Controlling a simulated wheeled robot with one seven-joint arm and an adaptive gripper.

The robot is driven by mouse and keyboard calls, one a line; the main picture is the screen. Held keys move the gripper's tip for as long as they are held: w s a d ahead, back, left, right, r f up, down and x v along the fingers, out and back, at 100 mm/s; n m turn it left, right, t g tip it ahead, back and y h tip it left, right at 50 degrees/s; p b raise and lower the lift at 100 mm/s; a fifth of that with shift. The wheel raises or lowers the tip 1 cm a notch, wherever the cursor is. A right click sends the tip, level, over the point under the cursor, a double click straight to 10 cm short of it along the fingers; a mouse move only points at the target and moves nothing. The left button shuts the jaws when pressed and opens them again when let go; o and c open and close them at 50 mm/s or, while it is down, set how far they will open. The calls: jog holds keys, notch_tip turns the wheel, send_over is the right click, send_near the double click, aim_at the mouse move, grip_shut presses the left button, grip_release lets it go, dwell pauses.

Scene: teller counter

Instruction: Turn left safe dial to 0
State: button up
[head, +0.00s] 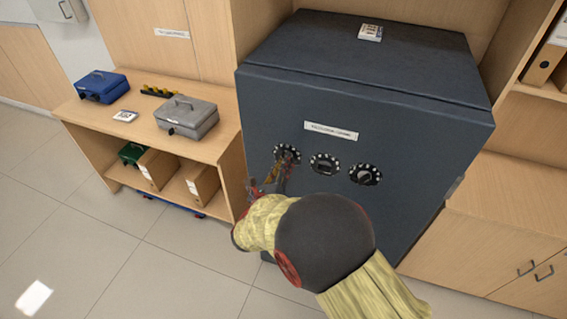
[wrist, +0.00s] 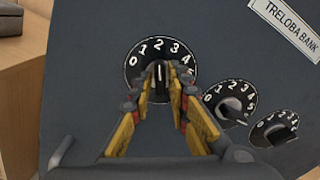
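The dark safe (head: 420,125) carries three round dials in a row. The left safe dial (head: 290,150) has a black face with white numerals; in the wrist view (wrist: 133,72) 0 to 4 are readable, and its lower part is hidden by my fingers. Its knob's white line points up, close to 2. My gripper (head: 283,164) is at this dial. In the wrist view its two fingertips (wrist: 160,78) stand close on either side of the knob and appear shut on it. The middle dial (head: 324,163) and right dial (head: 365,175) are clear of my gripper.
A wooden shelf unit (head: 85,106) left of the safe holds a blue cash box (head: 101,86) and a grey cash box (head: 187,117). A label plate (head: 331,131) is above the dials. Wooden cabinets (head: 480,245) stand at right. Tiled floor is open at lower left.

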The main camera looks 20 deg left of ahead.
grip_shut()
jog(key=shift+p, duration=0.45)
jog(key=shift+n+p, duration=5.8)
jog(key=shift+p, duration=0.6)
jog(key=shift+n, duration=0.3)
jog(key=shift+o, duration=1.8)
grip_release()
